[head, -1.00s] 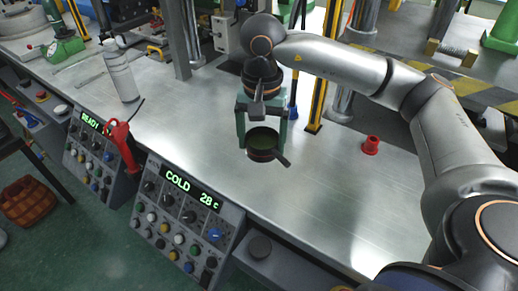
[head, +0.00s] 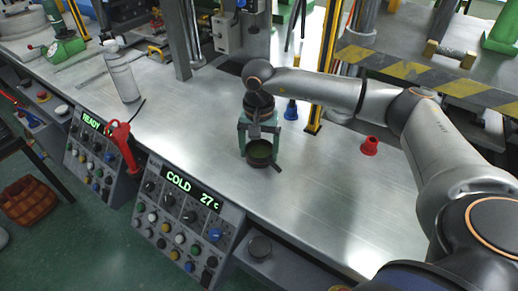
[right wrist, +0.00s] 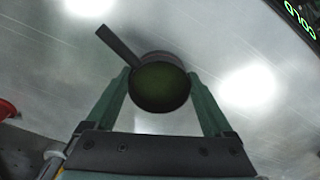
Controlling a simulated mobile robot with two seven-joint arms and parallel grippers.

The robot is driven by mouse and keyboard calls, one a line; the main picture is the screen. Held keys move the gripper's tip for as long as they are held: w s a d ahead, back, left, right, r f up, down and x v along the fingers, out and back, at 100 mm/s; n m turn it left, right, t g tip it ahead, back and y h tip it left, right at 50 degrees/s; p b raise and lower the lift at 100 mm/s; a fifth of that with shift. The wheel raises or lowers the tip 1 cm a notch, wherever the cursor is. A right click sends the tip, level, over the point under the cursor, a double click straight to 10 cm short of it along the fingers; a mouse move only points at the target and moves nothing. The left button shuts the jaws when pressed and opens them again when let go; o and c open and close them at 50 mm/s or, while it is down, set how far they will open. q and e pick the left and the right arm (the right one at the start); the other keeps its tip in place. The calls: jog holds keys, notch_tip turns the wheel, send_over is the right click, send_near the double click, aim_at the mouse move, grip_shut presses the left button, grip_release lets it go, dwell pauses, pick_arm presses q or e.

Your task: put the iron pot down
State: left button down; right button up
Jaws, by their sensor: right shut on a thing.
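The iron pot (head: 259,151) is small, dark and round with a greenish inside and a short straight handle. It is low over the metal table (head: 320,205); I cannot tell whether its base touches the surface. My right gripper (head: 259,140) has its two green fingers shut on either side of the pot. In the right wrist view the pot (right wrist: 160,86) sits between the fingertips (right wrist: 162,92), its handle pointing up and left. My left gripper is not in view.
A red cone-shaped piece (head: 369,146) stands to the right and a blue one (head: 291,111) behind. A white bottle (head: 121,73) stands at the left. A control panel reading COLD (head: 188,215) lines the front edge. The table right of the pot is clear.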

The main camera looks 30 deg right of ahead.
jog(key=shift+f, duration=0.2)
jog(key=o, duration=1.2)
jog(key=shift+o, duration=0.4)
jog(key=shift+r, duration=0.4)
notch_tip(320, 180, up, 12)
jog(key=shift+f, duration=0.15)
